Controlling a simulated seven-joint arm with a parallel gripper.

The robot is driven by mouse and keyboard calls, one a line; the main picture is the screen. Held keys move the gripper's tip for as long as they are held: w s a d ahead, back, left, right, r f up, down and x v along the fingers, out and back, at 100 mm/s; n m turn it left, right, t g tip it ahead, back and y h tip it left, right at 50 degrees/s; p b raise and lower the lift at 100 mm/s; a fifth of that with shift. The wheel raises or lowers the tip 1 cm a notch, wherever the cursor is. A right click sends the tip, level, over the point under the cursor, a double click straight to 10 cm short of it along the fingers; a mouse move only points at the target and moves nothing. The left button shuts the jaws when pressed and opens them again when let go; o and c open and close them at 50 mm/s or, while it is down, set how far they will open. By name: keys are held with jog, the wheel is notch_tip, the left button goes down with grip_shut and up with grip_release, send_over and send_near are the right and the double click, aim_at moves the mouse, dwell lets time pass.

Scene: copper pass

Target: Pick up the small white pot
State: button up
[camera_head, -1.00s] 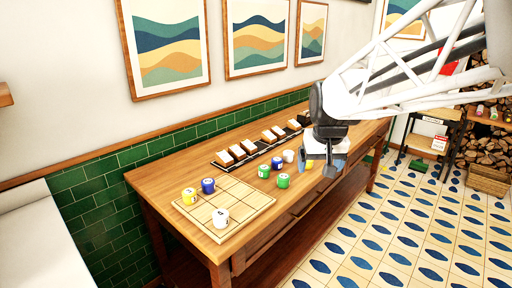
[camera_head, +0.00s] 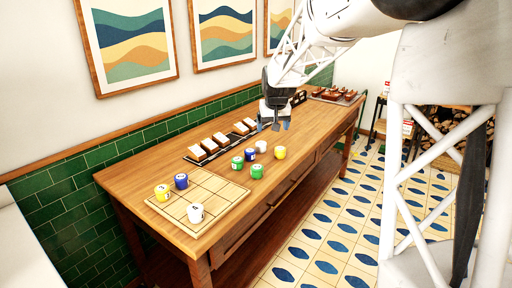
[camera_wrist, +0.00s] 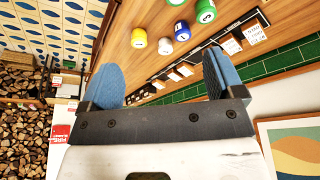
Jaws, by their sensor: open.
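A small white pot (camera_head: 261,146) stands on the wooden table, beside blue, green and yellow pots. It also shows in the wrist view (camera_wrist: 165,46), beyond my fingers and between the yellow and blue pots. A second white pot (camera_head: 195,212), with a dark mark, stands on the gridded board (camera_head: 228,205) nearer the camera. My gripper (camera_head: 275,125) is open and empty, above the table and apart from the pots. Its two blue fingers (camera_wrist: 160,80) are spread wide in the wrist view.
Close to the first white pot are a yellow pot (camera_head: 280,152), a blue pot (camera_head: 250,154) and two green pots (camera_head: 257,171). A row of bread-like blocks (camera_head: 221,139) on dark trays lies by the tiled wall. The front right tabletop is clear.

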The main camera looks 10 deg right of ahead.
jog(key=w+d+f, duration=0.1)
jog(key=w+f, duration=0.3)
jog(key=w, duration=0.4)
jog(key=w+f, duration=0.4)
jog(key=w, duration=0.4)
send_over(261, 143)
jog(key=s, duration=0.2)
jog(key=shift+t, duration=0.4)
jog(key=shift+s+d+f, duration=0.1)
jog(key=shift+d+f, duration=0.05)
jog(key=shift+f, duration=5.05)
jog(key=shift+x, duration=1.25)
jog(key=shift+f, duration=0.15)
jog(key=shift+x, duration=2.5)
jog(key=shift+c, duration=0.3)
jog(key=c, duration=1)
